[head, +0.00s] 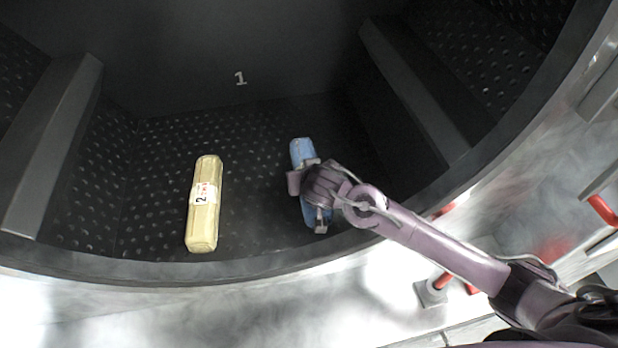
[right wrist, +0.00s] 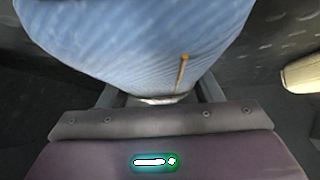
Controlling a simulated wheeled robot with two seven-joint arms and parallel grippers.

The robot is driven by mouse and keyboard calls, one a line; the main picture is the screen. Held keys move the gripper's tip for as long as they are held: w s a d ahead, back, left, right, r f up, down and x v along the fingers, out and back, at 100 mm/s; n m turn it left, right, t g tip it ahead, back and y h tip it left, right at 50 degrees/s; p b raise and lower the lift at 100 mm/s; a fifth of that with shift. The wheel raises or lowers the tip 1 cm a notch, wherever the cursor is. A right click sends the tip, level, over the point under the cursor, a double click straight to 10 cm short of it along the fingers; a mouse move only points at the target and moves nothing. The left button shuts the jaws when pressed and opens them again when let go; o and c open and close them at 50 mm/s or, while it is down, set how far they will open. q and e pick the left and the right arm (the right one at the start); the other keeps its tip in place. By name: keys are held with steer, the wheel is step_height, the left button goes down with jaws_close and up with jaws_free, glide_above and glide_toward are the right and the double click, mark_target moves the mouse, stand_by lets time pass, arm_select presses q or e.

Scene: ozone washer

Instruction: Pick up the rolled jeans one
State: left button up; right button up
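The blue rolled jeans (head: 302,150) lie on the dark perforated floor of the washer drum, right of its middle in the head view. My right gripper (head: 310,196) is over the roll and hides its middle; a bit of blue shows below it. In the right wrist view the jeans (right wrist: 130,45) fill the upper middle, very close, between the two fingers (right wrist: 160,98). The fingers stand apart, one on each side of the roll; whether they press on it I cannot tell. My left gripper is not in view.
A yellow roll (head: 204,225) with a white label marked 2 lies left of the jeans, apart from them. Raised drum ribs stand at the left (head: 58,140) and right (head: 425,95). The curved drum rim (head: 270,266) runs along the front. A white 1 is on the back wall.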

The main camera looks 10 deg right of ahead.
steer(key=c, duration=0.7)
steer(key=shift+c, duration=0.4)
steer(key=shift+r, duration=0.15)
